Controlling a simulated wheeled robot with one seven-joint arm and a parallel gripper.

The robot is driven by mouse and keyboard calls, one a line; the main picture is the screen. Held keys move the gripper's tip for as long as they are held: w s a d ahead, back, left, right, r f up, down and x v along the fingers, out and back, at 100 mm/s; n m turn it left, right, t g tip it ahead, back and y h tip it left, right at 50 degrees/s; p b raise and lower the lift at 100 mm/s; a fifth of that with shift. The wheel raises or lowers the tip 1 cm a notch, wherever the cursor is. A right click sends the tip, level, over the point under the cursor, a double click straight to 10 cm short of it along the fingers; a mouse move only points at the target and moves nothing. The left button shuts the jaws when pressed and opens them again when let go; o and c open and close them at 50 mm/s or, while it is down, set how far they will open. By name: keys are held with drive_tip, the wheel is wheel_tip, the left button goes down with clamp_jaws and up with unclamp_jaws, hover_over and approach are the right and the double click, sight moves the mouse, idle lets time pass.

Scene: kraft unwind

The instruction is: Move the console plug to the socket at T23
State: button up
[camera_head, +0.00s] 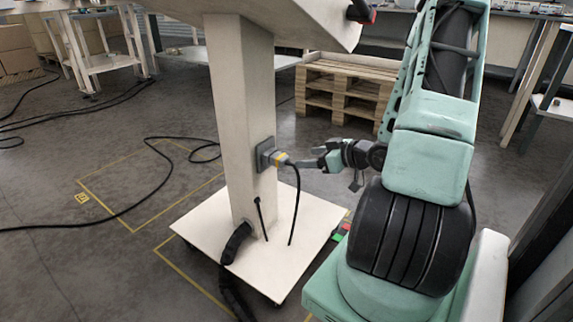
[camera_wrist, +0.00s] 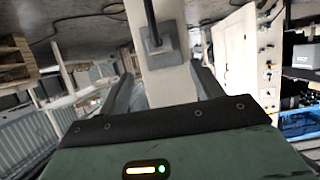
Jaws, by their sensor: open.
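The console plug (camera_head: 280,158), grey with a yellow band, sits at a dark socket plate (camera_head: 264,152) on the side of the console's white post (camera_head: 240,110). Its black cable hangs down towards the white base. My gripper (camera_head: 318,162) is open and empty, just right of the plug, with its fingers pointing at it. A small gap seems to lie between them. In the wrist view, the grey plug and plate (camera_wrist: 160,45) show beyond and between my open fingers (camera_wrist: 165,85), with the cable running up. I cannot make out any socket marked T23.
The console's white base plate (camera_head: 290,225) lies low on the floor. A black cable (camera_head: 135,205) loops across the floor at left, over yellow floor lines. A wooden pallet stack (camera_head: 345,92) stands behind. A workbench (camera_head: 550,75) stands at right.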

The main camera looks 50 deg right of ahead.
sight(286, 159)
drive_tip(key=b+x, duration=0.3)
drive_tip(key=x, duration=0.6)
drive_tip(key=shift+f+b, duration=0.1)
drive_tip(key=shift+b, duration=0.3)
drive_tip(key=shift+x, duration=0.8)
drive_tip(key=shift+w+d, duration=0.1)
drive_tip(key=c, duration=1.3)
drive_tip(key=shift+o, duration=0.2)
drive_tip(key=shift+s+d+p, duration=0.1)
drive_tip(key=shift+s+p, duration=0.4)
drive_tip(key=shift+s, duration=1.05)
drive_tip(key=shift+s+d+p, duration=0.15)
drive_tip(key=shift+s+p, duration=0.35)
drive_tip(key=shift+s, duration=1)
